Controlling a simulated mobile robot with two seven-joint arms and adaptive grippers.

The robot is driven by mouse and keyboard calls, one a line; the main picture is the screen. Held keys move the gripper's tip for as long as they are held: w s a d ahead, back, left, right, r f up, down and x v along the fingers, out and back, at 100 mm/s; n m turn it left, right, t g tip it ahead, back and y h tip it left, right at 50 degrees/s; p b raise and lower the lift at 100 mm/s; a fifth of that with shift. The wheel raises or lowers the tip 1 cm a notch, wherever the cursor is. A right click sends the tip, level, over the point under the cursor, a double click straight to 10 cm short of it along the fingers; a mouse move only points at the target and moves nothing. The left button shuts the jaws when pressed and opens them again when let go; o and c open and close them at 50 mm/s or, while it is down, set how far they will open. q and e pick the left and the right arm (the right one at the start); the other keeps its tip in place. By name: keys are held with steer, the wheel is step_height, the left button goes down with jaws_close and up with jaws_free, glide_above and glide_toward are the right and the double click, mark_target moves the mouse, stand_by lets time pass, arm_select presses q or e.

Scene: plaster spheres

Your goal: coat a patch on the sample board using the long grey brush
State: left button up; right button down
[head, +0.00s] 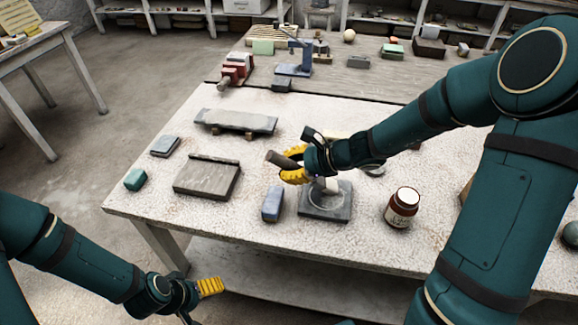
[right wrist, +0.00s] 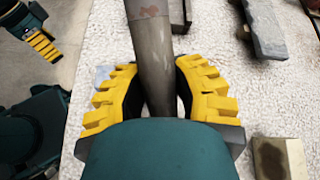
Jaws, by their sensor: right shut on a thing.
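My right gripper (head: 293,167) is shut on the long grey brush (head: 279,159), which is held at a slant above the table. In the right wrist view its thick grey handle (right wrist: 150,50) runs up between the yellow fingers (right wrist: 160,98), with a reddish stain near the top. A pale piece (head: 327,184) shows below the gripper, over a square grey plate with a ring mark (head: 340,209); whether it is the brush head, and touching, I cannot tell. A flat grey board (head: 207,180) lies left of this. My left gripper (head: 209,287) is low, off the table's front edge; its opening is unclear.
A brown jar with a white lid (head: 402,207) stands right of the plate. A blue-grey block (head: 272,204) stands just left of it. A long grey slab (head: 236,122) lies further back on supports. A green block (head: 135,179) and grey piece (head: 165,146) are at the left edge.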

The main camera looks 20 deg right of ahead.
steer(key=shift+s+a, duration=0.1)
steer(key=shift+s, duration=0.05)
steer(key=shift+s+a+b, duration=0.55)
steer(key=shift+s+b, duration=0.25)
steer(key=shift+s, duration=0.05)
steer(key=shift+w, duration=0.1)
steer(key=shift+w+d, duration=0.35)
steer(key=shift+w, duration=0.15)
steer(key=w+d, duration=0.1)
steer(key=w+p, duration=0.1)
steer(key=shift+w+d+f, duration=0.1)
steer(key=shift+w+d, duration=0.25)
stand_by(2.0)
